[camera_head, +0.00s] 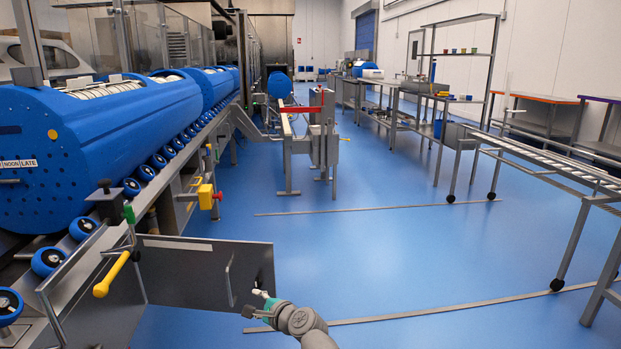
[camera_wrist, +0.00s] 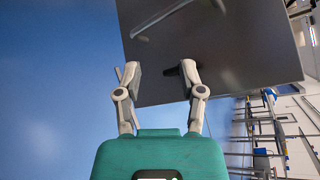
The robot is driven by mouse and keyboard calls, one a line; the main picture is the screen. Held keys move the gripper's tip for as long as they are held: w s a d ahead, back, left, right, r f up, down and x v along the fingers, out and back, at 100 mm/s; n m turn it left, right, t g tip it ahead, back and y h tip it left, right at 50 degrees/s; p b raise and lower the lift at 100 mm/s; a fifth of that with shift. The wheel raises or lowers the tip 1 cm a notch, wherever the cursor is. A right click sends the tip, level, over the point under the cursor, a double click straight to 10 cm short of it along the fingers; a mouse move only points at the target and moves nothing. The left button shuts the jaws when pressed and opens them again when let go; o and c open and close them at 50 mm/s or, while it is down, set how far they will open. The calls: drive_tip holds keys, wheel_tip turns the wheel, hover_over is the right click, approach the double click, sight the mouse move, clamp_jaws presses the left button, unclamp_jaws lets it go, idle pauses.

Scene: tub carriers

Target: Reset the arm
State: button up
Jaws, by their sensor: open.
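My gripper (camera_wrist: 160,78) is open and empty in the wrist view, its two fingers apart. Behind the fingers is a dark metal panel (camera_wrist: 240,55) with a bar handle (camera_wrist: 160,20). I cannot tell whether a finger touches the panel. My arm reaches in from the bottom edge.
Blue drums (camera_head: 120,140) on a roller line stand at the left, with a yellow-handled lever (camera_head: 112,275) in front. A wheeled roller rack (camera_head: 550,160) stands at the right. Thin floor strips (camera_head: 420,314) cross the blue floor (camera_head: 400,255), which is otherwise clear in the middle.

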drive_tip(key=s+d+f+n+g+h+p, duration=0.25)
drive_tip(key=s+d+n+h, duration=0.2)
drive_tip(key=d, duration=0.55)
drive_tip(key=s+d+f+n+g+h+p, duration=0.1)
drive_tip(key=s+d+n+g+h+p, duration=0.4)
drive_tip(key=d, duration=0.6)
drive_tip(key=s+d+f+n+g+h+p, duration=0.1)
drive_tip(key=d+f+n+g+h, duration=0.15)
drive_tip(key=d+n, duration=0.55)
wheel_tip(320, 180, up, 38)
drive_tip(key=d+m+p, duration=0.2)
drive_tip(key=p, duration=3.4)
drive_tip(key=shift+y, duration=0.4)
